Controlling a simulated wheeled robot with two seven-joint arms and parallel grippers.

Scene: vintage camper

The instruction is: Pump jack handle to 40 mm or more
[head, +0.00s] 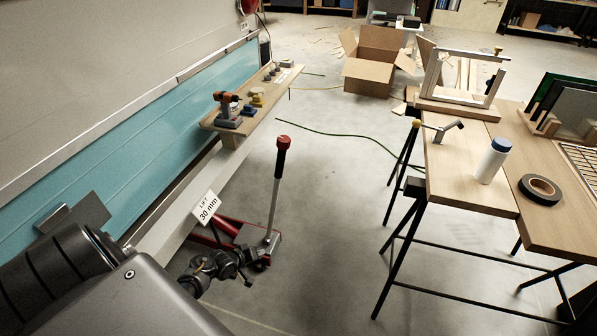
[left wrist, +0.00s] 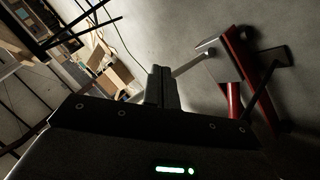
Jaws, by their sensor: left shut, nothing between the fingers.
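The red floor jack (head: 228,226) stands on the floor beside the camper's lower edge. Its grey jack handle (head: 274,195), with a black grip and a red knob (head: 283,142), stands nearly upright, leaning slightly right at the top. The lift sign (head: 207,207) reads 30 mm. My left gripper (head: 246,274) is low, beside the base of the jack, below and left of the handle. Its fingers (left wrist: 160,85) are shut and empty. The left wrist view also shows the red jack frame (left wrist: 250,85) and a grey bar (left wrist: 190,65) running behind the fingertips; contact cannot be told. My right gripper is out of view.
A wooden shelf (head: 246,115) with a drill (head: 226,108) juts from the teal camper side (head: 140,140) above the jack. A workbench (head: 465,170) on black trestles stands at the right. Between them the concrete floor (head: 335,205) is clear, apart from a green cord (head: 325,133).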

